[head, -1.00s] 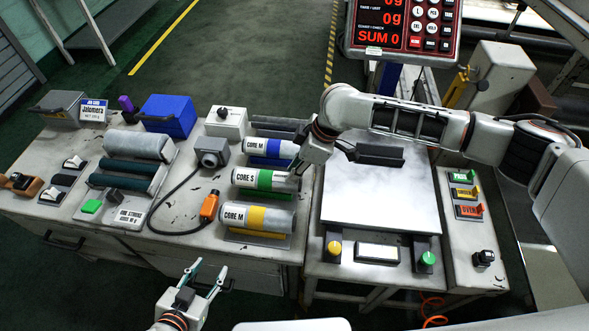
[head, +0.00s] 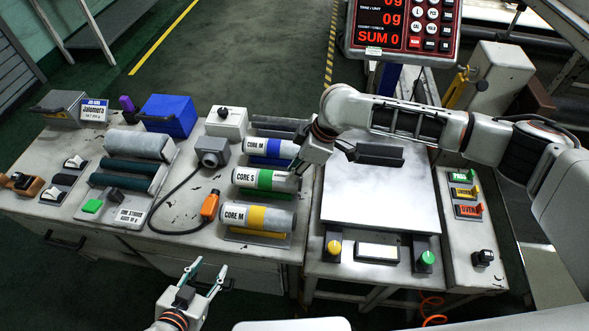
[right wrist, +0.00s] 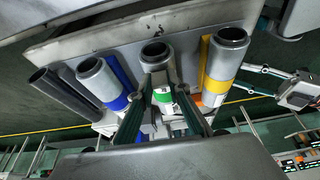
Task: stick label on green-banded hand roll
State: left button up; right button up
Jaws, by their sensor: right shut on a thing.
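The green-banded hand roll (head: 264,179), marked CORE S, lies in the rack between the blue-banded roll (head: 268,147) and the yellow-banded roll (head: 257,216). My right gripper (head: 294,172) is at its right end. In the right wrist view, the fingers of my right gripper (right wrist: 162,98) are shut on the roll (right wrist: 156,62), one on each side. A white patch shows by the green band between the fingers; I cannot tell whether it is a separate label. My left gripper (head: 208,272) is open and empty in front of the bench.
A scale plate (head: 380,200) with a black block (head: 380,155) stands to the right of the rolls. An orange-tipped cable (head: 209,205) lies left of them. Grey and teal rollers (head: 139,145), a blue box (head: 168,115) and a switch panel (head: 466,193) occupy other parts of the bench.

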jog(key=shift+s+f, duration=0.1)
jog(key=shift+f, duration=0.15)
dwell(1.1)
dwell(0.4)
jog(key=o, duration=0.7)
jog(key=shift+o, duration=0.2)
jog(key=shift+r, duration=0.1)
jog(key=shift+d+r, duration=0.1)
jog(key=shift+r, duration=0.1)
jog(key=v, duration=1.1)
jog(key=shift+r, duration=0.3)
